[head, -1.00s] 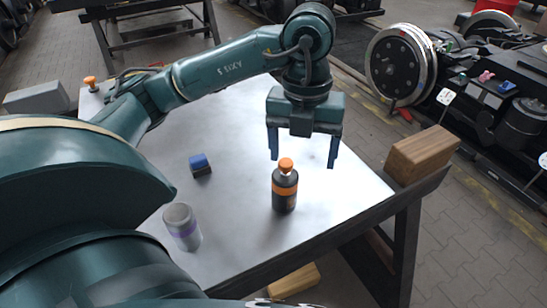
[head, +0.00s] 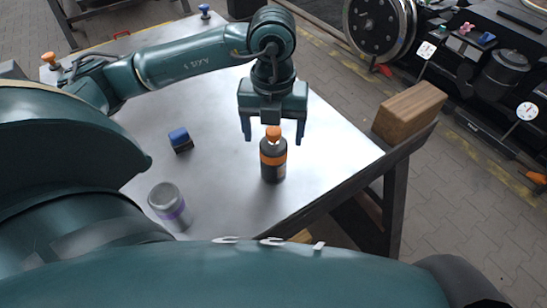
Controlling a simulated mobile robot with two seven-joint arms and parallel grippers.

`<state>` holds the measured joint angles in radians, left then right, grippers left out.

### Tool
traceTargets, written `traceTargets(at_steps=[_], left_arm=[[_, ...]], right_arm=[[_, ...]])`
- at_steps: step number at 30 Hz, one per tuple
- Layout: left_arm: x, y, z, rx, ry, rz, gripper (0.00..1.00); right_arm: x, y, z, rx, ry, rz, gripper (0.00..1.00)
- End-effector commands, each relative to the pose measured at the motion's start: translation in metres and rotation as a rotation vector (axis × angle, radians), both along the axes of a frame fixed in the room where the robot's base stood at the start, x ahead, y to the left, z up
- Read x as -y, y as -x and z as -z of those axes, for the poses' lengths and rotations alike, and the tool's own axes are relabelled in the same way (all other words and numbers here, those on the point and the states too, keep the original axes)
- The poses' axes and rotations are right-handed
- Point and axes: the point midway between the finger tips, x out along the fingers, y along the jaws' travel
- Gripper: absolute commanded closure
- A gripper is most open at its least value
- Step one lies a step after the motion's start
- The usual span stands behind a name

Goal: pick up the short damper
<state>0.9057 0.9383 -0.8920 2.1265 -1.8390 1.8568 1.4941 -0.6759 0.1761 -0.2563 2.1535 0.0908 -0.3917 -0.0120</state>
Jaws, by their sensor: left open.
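My left gripper (head: 273,130) is open and points down over the table, its two fingers apart. In the picture they stand either side of the orange cap of a black bottle-shaped cylinder (head: 272,165) with an orange band, upright on the table. I cannot tell whether the fingers are around the cap or behind it; no grip shows. A grey cylinder with a purple band (head: 169,206) stands upright nearer me, left. I cannot tell which of these is the short damper. My right gripper is not in view.
The metal table (head: 225,185) has bare room between these things. A wooden block (head: 409,112) sits at its right edge. An orange knob (head: 48,58) and a blue knob (head: 204,10) show at the far side. A black bogie with a wheel (head: 378,28) stands beyond, right.

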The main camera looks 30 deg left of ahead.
Motion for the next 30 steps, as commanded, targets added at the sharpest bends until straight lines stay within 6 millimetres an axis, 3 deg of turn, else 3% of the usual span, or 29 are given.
traceTargets(at_steps=[9,18,30], left_arm=[[0.000,-0.001,0.043,-0.004,0.000,-0.001,0.23],[0.000,-0.002,0.050,-0.001,0.000,0.000,0.23],[0.000,-0.002,0.049,-0.001,0.000,0.000,0.54]], right_arm=[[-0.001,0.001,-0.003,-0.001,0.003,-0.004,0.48],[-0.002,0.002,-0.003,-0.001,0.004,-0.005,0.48],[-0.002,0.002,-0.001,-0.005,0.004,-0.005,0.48]])
